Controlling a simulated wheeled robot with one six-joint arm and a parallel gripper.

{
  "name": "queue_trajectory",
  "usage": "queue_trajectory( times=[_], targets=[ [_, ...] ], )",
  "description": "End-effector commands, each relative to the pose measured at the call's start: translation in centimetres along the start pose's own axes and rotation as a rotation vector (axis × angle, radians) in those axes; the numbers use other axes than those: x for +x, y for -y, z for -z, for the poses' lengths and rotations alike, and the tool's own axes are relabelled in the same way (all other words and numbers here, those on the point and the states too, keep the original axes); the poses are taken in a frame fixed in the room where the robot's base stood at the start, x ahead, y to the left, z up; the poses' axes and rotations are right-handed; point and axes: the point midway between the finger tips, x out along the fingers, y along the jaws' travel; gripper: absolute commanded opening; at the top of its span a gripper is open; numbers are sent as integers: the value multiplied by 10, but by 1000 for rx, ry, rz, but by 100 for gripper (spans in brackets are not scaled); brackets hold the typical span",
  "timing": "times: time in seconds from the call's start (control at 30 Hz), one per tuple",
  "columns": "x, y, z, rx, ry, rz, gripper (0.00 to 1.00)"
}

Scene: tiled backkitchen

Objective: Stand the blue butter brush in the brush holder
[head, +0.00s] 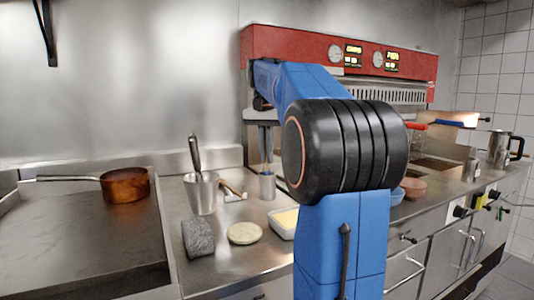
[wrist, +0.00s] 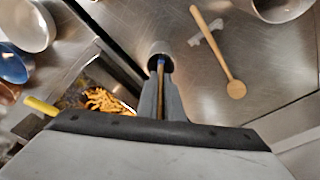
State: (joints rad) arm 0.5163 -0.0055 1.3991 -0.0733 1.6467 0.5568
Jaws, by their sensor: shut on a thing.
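My gripper (wrist: 161,88) is shut on the blue butter brush (wrist: 161,72). In the wrist view the brush shows as a narrow brown strip with a little blue between the fingers. The brush holder (head: 267,187) is a small metal cylinder on the steel counter, under my gripper (head: 265,135) in the head view. Its round rim (wrist: 159,47) lies at the far end of the fingers in the wrist view. The brush's far end meets the holder's opening there; I cannot tell how deep it sits. The fingers hide most of the brush.
A grey block (head: 198,238), a pale disc (head: 244,233) and a butter tray (head: 283,231) lie in front. Fries (wrist: 104,100) lie in the fryer.

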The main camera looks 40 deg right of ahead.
Motion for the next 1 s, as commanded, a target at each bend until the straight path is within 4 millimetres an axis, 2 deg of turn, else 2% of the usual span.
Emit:
queue_trajectory(
  times=[0.1,0.2,0.23,0.53,0.67,0.77,1.0],
  targets=[
    [0,0,0,0,0,0,0],
    [0,0,0,0,0,0,26],
    [0,0,0,0,0,0,28],
    [-1,0,0,0,-1,0,28],
    [-10,0,1,0,-2,1,28],
    [-24,1,1,0,-3,2,28],
    [-71,1,1,0,-3,2,28]
  ],
)
